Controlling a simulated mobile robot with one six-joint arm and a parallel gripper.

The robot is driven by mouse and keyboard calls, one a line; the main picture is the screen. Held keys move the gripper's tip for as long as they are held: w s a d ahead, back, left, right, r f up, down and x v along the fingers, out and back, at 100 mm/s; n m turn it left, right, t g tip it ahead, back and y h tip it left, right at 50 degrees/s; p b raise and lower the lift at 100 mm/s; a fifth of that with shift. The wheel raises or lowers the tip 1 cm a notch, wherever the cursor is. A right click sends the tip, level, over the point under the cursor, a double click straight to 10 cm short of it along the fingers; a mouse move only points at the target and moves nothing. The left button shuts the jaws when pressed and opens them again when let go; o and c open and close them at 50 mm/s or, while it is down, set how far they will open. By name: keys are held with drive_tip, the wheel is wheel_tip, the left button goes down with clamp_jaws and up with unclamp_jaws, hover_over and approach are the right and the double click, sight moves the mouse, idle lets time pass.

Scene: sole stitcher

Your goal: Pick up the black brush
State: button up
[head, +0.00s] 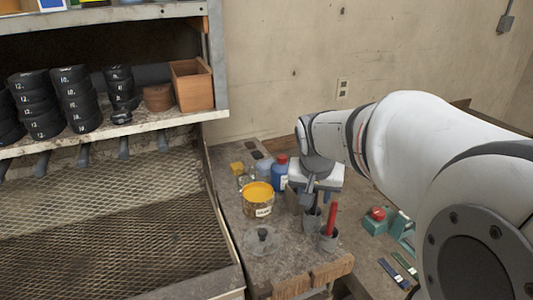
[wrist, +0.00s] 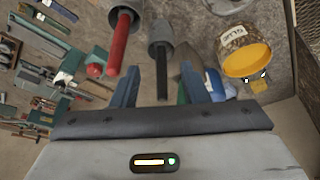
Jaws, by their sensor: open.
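The black brush (wrist: 162,82) stands in a grey cup (wrist: 160,35), its dark handle sticking out toward the wrist camera. My gripper (wrist: 160,67) is open, with one blue finger on each side of the handle. Gaps show between the handle and both fingers in the wrist view, so I see no grip on it. In the head view my gripper (head: 313,194) points down over the bench at the cup (head: 311,222), and it largely hides the brush there.
A red-handled tool (head: 331,218) stands in another cup (head: 327,241) close by. A yellow glue tin (head: 258,206), a blue bottle (head: 280,178) and a clear lid (head: 263,240) are to the left. A red button box (head: 376,222) is to the right.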

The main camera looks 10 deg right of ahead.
sight(314, 205)
drive_tip(key=w+d+r+m+p, duration=0.1)
drive_tip(key=w+d+r, duration=0.1)
drive_tip(key=w+d, duration=0.15)
drive_tip(key=x, duration=0.2)
drive_tip(key=p+x, duration=0.1)
drive_tip(key=x, duration=0.2)
drive_tip(key=a+x, duration=0.1)
drive_tip(key=x, duration=0.1)
drive_tip(key=shift+w+a+f+p, duration=0.2)
drive_tip(key=shift+w+p, duration=0.1)
drive_tip(key=shift+p, duration=0.1)
drive_tip(key=shift+h, duration=0.3)
drive_tip(key=shift+c, duration=0.4)
clamp_jaws()
